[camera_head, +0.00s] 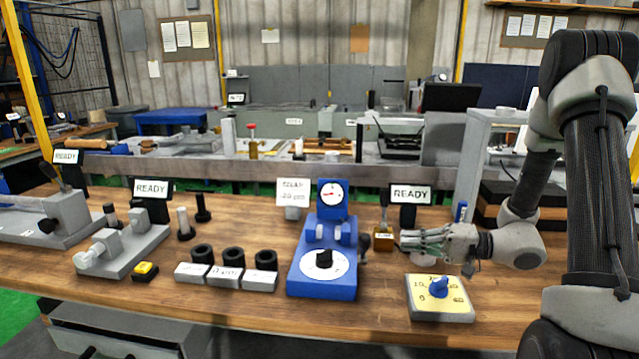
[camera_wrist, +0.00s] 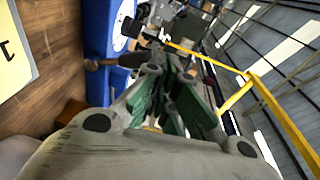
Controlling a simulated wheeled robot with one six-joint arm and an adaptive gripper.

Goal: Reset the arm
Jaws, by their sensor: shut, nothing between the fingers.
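My gripper (camera_head: 408,240) is at the end of my arm, which reaches in from the right over the wooden bench. It points left, above the bench top, behind the yellow dial plate and to the right of the blue gauge stand. In the wrist view my gripper (camera_wrist: 170,105) shows its green-padded fingers, and nothing is held between them. The fingers are shut. The blue gauge stand (camera_head: 322,275) with its round dial is beyond the fingers and also shows in the wrist view (camera_wrist: 97,35).
The yellow dial plate (camera_head: 440,310) with a blue knob lies below my gripper. A small amber block (camera_head: 383,241) and a READY sign (camera_head: 411,194) stand close behind the fingers.

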